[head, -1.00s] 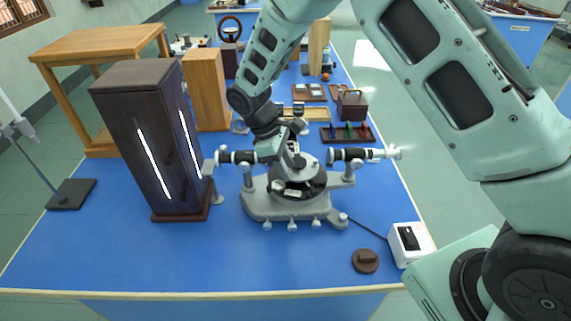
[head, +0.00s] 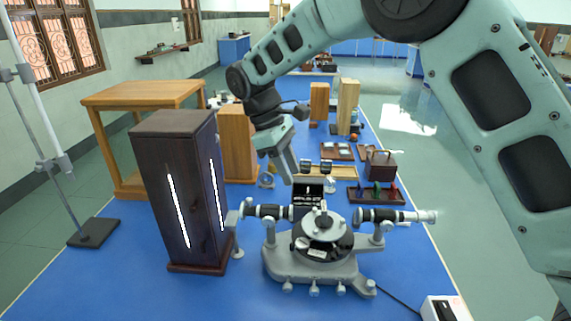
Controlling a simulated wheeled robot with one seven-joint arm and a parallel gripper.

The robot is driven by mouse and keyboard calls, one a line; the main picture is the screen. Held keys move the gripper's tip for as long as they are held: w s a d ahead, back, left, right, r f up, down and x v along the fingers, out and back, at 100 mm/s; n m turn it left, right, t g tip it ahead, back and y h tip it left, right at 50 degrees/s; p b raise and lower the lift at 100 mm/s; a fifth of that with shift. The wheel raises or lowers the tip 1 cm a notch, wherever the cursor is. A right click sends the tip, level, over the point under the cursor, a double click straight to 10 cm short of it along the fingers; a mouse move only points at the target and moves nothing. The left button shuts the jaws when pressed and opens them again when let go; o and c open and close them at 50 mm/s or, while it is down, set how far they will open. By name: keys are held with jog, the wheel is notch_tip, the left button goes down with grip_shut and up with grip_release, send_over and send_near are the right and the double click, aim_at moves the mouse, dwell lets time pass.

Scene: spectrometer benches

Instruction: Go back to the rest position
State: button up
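My gripper (head: 287,172) is raised above the blue bench, behind and a little left of the spectrometer's round table, and points down. Its fingers are seen edge-on, so I cannot tell whether they are open or shut; no held object shows. The grey spectrometer (head: 318,262) stands on the bench, with a black-and-silver tube on its left and another on its right. My arm reaches in from the upper right and bends down at the wrist.
A tall dark lamp housing (head: 186,235) with glowing slits stands left of the spectrometer. Behind are a wooden block (head: 238,143), a small brown box (head: 381,165) and a rack with coloured pieces (head: 376,194). A white switch box (head: 446,309) is at front right. A metal stand (head: 93,233) is far left.

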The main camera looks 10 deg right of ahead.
jog(key=shift+v, duration=0.95)
jog(key=s+a+m+t+y, duration=0.1)
jog(key=s+a+y, duration=0.25)
jog(key=s, duration=1.25)
jog(key=s+d+f+m, duration=0.1)
jog(key=s, duration=0.7)
jog(key=s+d+f+m+t, duration=0.1)
jog(key=s+d+f, duration=0.1)
jog(key=s, duration=0.5)
jog(key=shift+s+d+m+y, duration=0.3)
jog(key=shift+s+m+y, duration=0.05)
jog(key=shift+s+m, duration=0.05)
